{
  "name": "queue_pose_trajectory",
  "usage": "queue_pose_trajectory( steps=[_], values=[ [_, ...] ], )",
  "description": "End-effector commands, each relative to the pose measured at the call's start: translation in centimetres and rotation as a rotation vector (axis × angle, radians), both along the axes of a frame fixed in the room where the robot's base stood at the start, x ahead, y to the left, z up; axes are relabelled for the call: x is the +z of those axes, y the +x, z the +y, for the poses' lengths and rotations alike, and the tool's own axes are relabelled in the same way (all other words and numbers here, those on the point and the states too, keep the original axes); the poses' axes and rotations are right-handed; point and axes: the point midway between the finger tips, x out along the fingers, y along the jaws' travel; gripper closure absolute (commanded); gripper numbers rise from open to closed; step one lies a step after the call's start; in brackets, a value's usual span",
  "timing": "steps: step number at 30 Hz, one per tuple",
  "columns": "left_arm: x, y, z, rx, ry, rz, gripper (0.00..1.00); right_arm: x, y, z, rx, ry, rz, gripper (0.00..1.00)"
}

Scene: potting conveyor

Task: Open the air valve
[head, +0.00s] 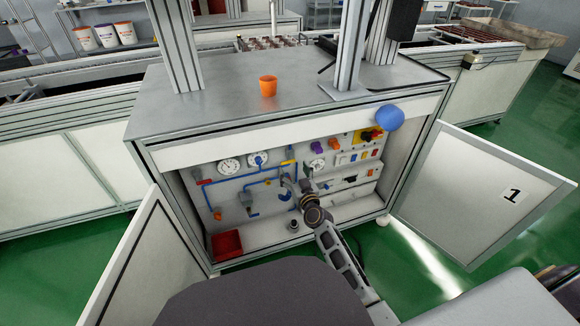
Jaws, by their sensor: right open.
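The open cabinet under the grey-topped bench holds a panel with blue air tubing (233,177), two round gauges (229,165) and several small valves. A red handle (204,182) is at the left, a yellow handle (288,162) at the upper middle, and an orange knob (217,214) lower left. I cannot tell for certain which one is the air valve. My right gripper (294,184) is open in front of the middle of the panel, close to the tubing, below the yellow handle. It hides part of the panel; contact cannot be told. My left gripper is out of view.
Two cabinet doors stand open, the left one (137,258) and the right one (470,195) marked 1. A red bin (227,244) sits on the cabinet floor. An orange cup (268,86) stands on the bench top (215,105). A blue ball-shaped object (390,118) is at the cabinet's upper right.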

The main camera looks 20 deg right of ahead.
Motion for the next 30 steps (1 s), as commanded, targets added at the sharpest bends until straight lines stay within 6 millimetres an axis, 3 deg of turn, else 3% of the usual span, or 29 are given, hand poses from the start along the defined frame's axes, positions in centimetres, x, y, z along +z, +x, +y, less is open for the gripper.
queue_pose_trajectory(
  steps=[15,30],
  values=[
    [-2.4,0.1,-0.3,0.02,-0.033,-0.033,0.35,0.0,3.8,0.2,0.0,0.002,-0.001,0.23],
    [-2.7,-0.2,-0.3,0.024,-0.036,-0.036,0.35,0.0,4.3,0.2,0.0,0.0,0.0,0.24]
  ],
)
